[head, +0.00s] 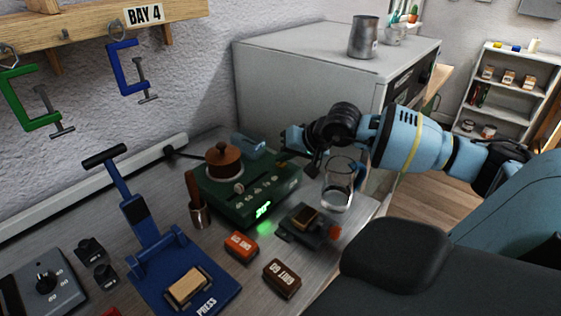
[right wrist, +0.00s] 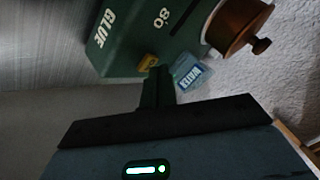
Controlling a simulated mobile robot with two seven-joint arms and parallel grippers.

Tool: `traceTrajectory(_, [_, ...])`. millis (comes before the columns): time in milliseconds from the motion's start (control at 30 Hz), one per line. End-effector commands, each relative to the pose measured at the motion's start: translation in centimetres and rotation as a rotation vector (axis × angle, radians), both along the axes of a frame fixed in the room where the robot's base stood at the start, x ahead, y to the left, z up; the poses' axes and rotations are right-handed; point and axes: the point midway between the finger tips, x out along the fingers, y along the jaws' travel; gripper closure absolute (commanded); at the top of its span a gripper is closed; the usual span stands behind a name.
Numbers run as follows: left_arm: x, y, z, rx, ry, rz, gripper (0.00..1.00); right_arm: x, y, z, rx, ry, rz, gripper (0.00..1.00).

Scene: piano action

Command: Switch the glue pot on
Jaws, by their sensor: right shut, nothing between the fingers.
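The glue pot (head: 250,195) is a green unit on the bench, with a lidded brown pot on top and a green display lit at its front. In the right wrist view its green side (right wrist: 125,40) carries the word GLUE, with a small amber switch (right wrist: 147,62) near the lower edge. My right gripper (head: 284,153) is shut and empty at the unit's far right side. In the wrist view its fingertips (right wrist: 158,76) are right beside the amber switch; I cannot tell whether they touch. My left gripper is not in view.
A glass jar (head: 338,185) stands close to my right forearm. A light blue container (head: 248,146) marked WATER is behind the pot. A blue press (head: 185,270), an orange block (head: 241,247) and a brown block (head: 282,278) lie in front. A large grey cabinet (head: 300,75) stands behind.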

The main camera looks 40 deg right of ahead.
Motion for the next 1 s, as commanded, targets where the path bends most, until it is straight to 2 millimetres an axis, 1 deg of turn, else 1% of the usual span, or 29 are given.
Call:
traceTrajectory(167, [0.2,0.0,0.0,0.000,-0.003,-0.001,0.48,0.0,0.0,0.7,0.000,-0.002,0.001,1.00])
traceTrajectory(467, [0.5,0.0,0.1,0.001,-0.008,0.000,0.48,0.0,0.0,0.9,0.000,-0.001,0.000,1.00])
traceTrajectory(1000, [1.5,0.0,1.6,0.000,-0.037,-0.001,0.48,0.1,0.0,5.4,0.000,-0.005,-0.001,1.00])
